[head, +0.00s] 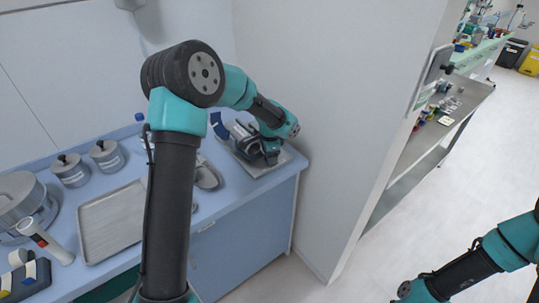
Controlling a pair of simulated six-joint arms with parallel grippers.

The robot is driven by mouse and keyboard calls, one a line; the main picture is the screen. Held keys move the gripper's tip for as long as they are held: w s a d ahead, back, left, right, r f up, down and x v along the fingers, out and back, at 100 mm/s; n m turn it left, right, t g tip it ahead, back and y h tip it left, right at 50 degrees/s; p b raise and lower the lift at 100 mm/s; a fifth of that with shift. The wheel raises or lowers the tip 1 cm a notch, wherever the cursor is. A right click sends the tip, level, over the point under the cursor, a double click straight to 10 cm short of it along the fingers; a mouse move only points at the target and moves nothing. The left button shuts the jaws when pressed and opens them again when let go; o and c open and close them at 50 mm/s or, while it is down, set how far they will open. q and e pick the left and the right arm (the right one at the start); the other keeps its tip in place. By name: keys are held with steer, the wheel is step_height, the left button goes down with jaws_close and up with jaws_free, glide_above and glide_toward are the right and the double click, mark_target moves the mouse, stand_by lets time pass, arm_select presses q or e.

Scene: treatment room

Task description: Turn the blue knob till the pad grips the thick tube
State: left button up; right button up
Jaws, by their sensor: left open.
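My left arm reaches over the blue counter, and my left gripper (262,156) is at its far right corner. The gripper is open, close above a grey metal plate (285,161). Dark and grey parts crowd together there, and I cannot tell whether the gripper touches any of them. A dark blue curved piece (217,125) stands just left of the gripper. I cannot tell whether it belongs to the knob. The blue knob, the pad and the thick tube cannot be made out, as my arm and gripper cover part of this spot. My right gripper is out of view.
On the blue counter (228,224) are an empty metal tray (106,222), two lidded steel pots (107,154) (71,170), a large round steel vessel (20,200) and a white tube-like item (46,243). A wall stands close right of the plate.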

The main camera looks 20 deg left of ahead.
arm_select(q)
step_height(320, 180, up, 17)
steer(key=shift+s+d+r, duration=0.2)
steer(key=shift+s+d, duration=0.05)
steer(key=shift+s, duration=0.1)
stand_by(0.3)
stand_by(0.5)
